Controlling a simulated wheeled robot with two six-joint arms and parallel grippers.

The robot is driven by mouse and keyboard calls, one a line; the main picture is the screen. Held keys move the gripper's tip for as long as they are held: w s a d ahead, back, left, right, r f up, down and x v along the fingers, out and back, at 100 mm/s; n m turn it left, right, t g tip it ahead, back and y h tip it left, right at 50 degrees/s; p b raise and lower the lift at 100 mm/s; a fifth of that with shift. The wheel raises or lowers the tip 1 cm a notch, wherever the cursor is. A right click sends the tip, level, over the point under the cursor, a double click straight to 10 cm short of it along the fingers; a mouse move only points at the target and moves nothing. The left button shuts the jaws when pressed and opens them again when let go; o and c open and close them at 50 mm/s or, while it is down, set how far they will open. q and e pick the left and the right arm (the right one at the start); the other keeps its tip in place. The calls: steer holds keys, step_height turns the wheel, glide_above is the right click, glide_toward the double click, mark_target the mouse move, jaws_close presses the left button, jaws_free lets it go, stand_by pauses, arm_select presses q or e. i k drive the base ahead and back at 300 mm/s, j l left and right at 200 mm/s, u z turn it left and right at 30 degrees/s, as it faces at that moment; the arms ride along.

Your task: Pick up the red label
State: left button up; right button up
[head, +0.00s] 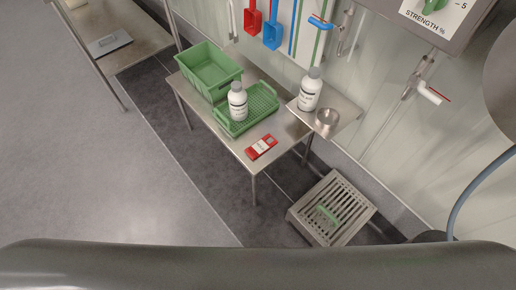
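The red label (261,147) lies flat on the steel table (236,146), near its front right corner. It is red with a white patch in the middle. Nothing covers it. Neither of my grippers shows in the head view.
A green crate (208,71), and a low green basket (262,108) with a white bottle (237,101), stand behind the label. A side shelf (345,111) holds another bottle (309,90) and a steel cup (326,121). A slatted grate (344,197) stands on the floor to the right. Floor (120,170) at left is clear.

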mark_target(254, 150)
steer(key=z, duration=0.9)
steer(key=j+z, duration=0.85)
steer(key=k+j+z, duration=0.1)
steer(key=j+z, duration=0.35)
steer(key=k+j+z, duration=0.15)
steer(key=j+z, duration=0.3)
